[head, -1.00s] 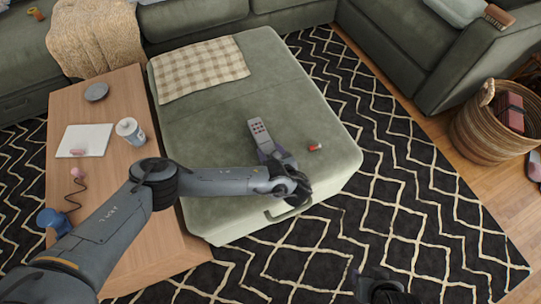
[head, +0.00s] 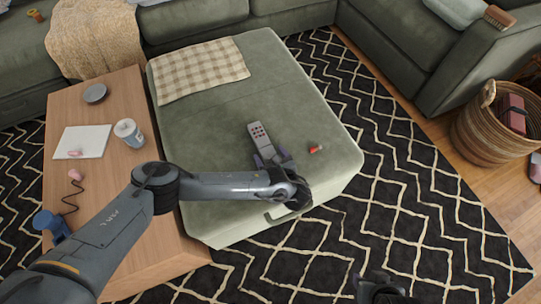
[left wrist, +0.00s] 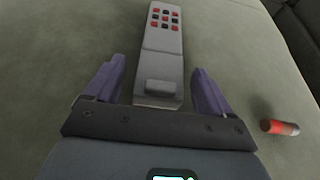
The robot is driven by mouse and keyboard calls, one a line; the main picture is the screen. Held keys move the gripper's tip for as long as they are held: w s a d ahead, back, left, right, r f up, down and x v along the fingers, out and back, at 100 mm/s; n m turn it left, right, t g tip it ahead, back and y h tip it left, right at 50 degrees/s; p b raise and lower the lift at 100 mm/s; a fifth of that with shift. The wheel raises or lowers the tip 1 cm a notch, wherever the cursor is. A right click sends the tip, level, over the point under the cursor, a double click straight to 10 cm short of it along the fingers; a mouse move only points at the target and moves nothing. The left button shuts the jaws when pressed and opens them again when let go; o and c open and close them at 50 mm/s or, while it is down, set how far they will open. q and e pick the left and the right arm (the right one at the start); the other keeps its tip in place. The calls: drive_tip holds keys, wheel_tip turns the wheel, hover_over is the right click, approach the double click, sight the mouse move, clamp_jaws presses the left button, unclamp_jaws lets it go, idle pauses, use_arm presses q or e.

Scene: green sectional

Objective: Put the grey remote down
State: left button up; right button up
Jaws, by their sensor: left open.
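The grey remote (head: 261,139), with red and dark buttons, lies on the green ottoman (head: 225,115) near its front right part. In the left wrist view the remote (left wrist: 162,55) lies lengthwise, its near end between the purple fingers of my left gripper (left wrist: 158,88). The fingers are open, with a gap on each side of the remote. In the head view my left gripper (head: 272,157) is at the remote's near end, and the hand hides part of that end. A dark part at the bottom of the head view may be my right gripper, but its fingers are not clear.
A small red cylinder (head: 316,149) lies on the ottoman right of the remote; it also shows in the wrist view (left wrist: 279,127). A checkered cloth (head: 200,70) covers the ottoman's far left. A wooden table (head: 115,180) with a white cup (head: 128,132) stands left. The ottoman's middle is clear.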

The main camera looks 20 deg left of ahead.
use_arm(q)
drive_tip(key=shift+r, duration=0.15)
drive_tip(key=shift+s+d+r, duration=0.15)
drive_tip(key=shift+d, duration=0.05)
drive_tip(key=p+v, duration=0.4)
drive_tip(key=v, duration=0.6)
drive_tip(key=shift+s+d+r+p, duration=0.1)
drive_tip(key=shift+s+r+p, duration=0.1)
drive_tip(key=shift+p, duration=0.1)
drive_tip(key=shift+s+d+r, duration=0.15)
drive_tip(key=shift+s+d, duration=0.15)
drive_tip(key=shift+d, duration=0.05)
drive_tip(key=shift+s, duration=0.1)
